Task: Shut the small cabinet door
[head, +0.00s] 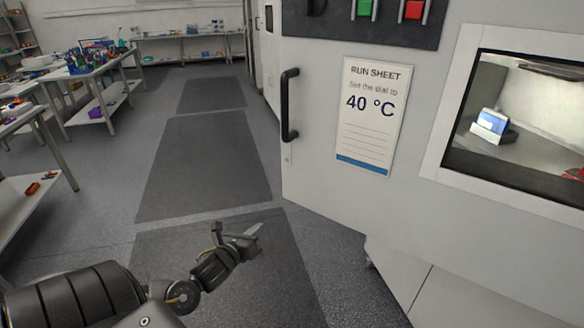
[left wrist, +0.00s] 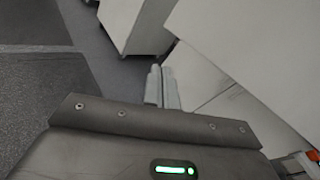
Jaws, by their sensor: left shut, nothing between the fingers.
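The cabinet door (head: 318,170) is a large pale panel on the right of the head view. It has a black vertical handle (head: 288,105) near its left edge and a window (head: 520,150) at the right. My left gripper (head: 246,238) is shut and empty. It is below and left of the door's lower edge, apart from the handle. Its closed fingers (left wrist: 162,86) also show in the left wrist view, with a pale panel (left wrist: 250,45) beyond them at the right. My right gripper is out of view.
A run sheet (head: 370,115) reading 40 °C is on the door. A dark panel with green and red switches (head: 365,10) is above it. Workbenches (head: 95,75) with clutter stand along the left. The grey floor aisle (head: 195,160) between is clear.

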